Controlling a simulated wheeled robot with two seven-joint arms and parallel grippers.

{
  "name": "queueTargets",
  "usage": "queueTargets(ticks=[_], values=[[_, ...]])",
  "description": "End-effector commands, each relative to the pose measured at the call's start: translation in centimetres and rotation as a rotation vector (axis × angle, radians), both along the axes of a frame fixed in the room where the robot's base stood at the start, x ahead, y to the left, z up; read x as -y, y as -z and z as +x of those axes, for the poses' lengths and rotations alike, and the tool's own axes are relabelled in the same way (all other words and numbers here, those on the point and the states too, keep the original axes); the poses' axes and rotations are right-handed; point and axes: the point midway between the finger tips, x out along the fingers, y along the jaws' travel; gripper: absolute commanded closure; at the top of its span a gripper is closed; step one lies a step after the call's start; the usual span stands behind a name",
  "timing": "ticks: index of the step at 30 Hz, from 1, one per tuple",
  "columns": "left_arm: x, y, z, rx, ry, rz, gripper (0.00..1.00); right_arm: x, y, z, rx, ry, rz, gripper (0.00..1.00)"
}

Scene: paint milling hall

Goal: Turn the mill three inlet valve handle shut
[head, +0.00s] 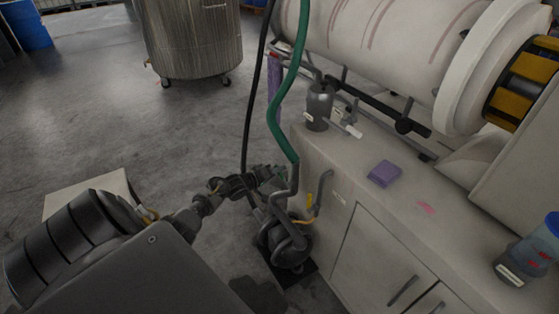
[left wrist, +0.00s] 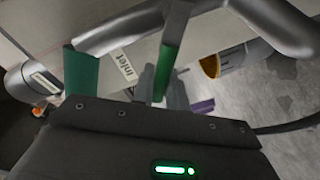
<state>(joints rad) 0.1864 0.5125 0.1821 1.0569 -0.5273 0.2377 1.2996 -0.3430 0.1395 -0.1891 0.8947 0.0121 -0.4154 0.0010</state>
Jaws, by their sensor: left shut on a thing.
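My left gripper (head: 275,177) reaches in from the left to the pipework at the cabinet's left end, close below the end of the green hose. In the left wrist view its fingers (left wrist: 165,85) are shut on a narrow green valve handle (left wrist: 164,68) beside a grey pipe (left wrist: 125,30). A white label reading "inlet" (left wrist: 124,66) is next to the handle. In the head view the handle is mostly hidden by the gripper and too small to make out. My right gripper is in neither view.
The green hose (head: 284,105) and a black cable (head: 255,90) hang close to the gripper. A pump (head: 288,245) stands on the floor below. The cabinet (head: 375,250) carries a grey bottle (head: 319,107) and a purple block (head: 384,173). Open floor lies left.

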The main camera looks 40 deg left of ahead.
Motion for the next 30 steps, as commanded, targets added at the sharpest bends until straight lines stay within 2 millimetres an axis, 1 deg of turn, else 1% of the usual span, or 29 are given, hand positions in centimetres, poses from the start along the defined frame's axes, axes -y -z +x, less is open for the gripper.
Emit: queueTargets(ticks=[1,7,15,22,30], values=[[-0.3,0.2,0.1,-0.011,-0.004,-0.042,1.0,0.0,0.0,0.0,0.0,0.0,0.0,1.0],[-0.8,1.4,0.3,-0.063,-0.003,-0.217,1.0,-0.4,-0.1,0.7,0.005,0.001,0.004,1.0],[-1.0,2.7,0.3,-0.121,-0.002,-0.405,1.0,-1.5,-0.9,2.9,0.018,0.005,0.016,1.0],[-1.1,3.2,0.3,-0.15,-0.002,-0.504,1.0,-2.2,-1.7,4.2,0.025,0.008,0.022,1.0],[-1.1,3.5,0.3,-0.164,-0.003,-0.548,1.0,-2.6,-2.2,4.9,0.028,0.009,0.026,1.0]])
